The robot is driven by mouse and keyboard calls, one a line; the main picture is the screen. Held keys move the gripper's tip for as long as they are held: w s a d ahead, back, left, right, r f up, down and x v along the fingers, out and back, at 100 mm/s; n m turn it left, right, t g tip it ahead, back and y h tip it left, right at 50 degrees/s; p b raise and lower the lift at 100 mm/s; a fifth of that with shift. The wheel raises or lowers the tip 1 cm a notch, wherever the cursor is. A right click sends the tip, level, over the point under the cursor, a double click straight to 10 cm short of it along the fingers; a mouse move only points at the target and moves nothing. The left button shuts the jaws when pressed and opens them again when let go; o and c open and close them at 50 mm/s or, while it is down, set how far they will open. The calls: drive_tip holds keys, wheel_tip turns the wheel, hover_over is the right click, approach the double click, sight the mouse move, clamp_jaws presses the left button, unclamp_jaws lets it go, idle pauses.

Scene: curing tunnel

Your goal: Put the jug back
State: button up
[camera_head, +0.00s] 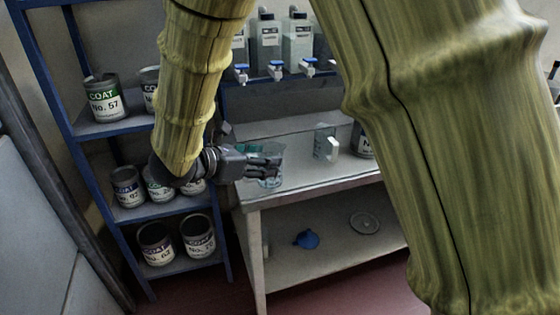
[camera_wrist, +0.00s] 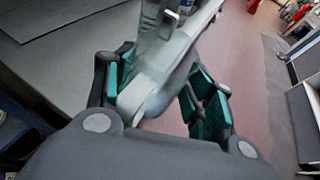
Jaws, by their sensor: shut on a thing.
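My gripper (camera_head: 266,168) is above the left front part of the bench, with its fingers closed around a clear, see-through vessel (camera_head: 270,182), which looks like the jug. The fingers cover part of it, and I cannot tell whether its base touches the bench top. In the wrist view the green-padded fingers (camera_wrist: 168,98) stand on both sides of it, and its outline is hard to make out against the bench edge. A second clear container with a white handle (camera_head: 325,143) stands upright on the bench to the right.
The pale bench (camera_head: 310,180) has a lower shelf with a blue funnel (camera_head: 307,239) and a round disc (camera_head: 364,222). A blue rack (camera_head: 105,127) with labelled paint cans (camera_head: 105,98) stands left. Bottles with blue taps (camera_head: 298,42) stand above the bench.

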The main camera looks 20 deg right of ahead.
drive_tip(key=w+d+f+p, duration=0.1)
drive_tip(key=w+d, duration=0.1)
drive_tip(key=w, duration=0.2)
drive_tip(key=w+d+f+p, duration=0.1)
drive_tip(key=w+d+f, duration=0.1)
drive_tip(key=w+d, duration=0.1)
drive_tip(key=w+d+f+p, duration=0.1)
drive_tip(key=w+d, duration=0.1)
drive_tip(key=w, duration=0.4)
drive_tip(key=shift+w+d+f, duration=0.1)
drive_tip(key=shift+d+f, duration=0.1)
drive_tip(key=shift+f, duration=0.2)
drive_tip(key=shift+f, duration=0.25)
drive_tip(key=o, duration=1.2)
drive_tip(key=shift+r, duration=0.1)
drive_tip(key=shift+r, duration=0.2)
drive_tip(key=b+v, duration=0.1)
drive_tip(key=v, duration=1.1)
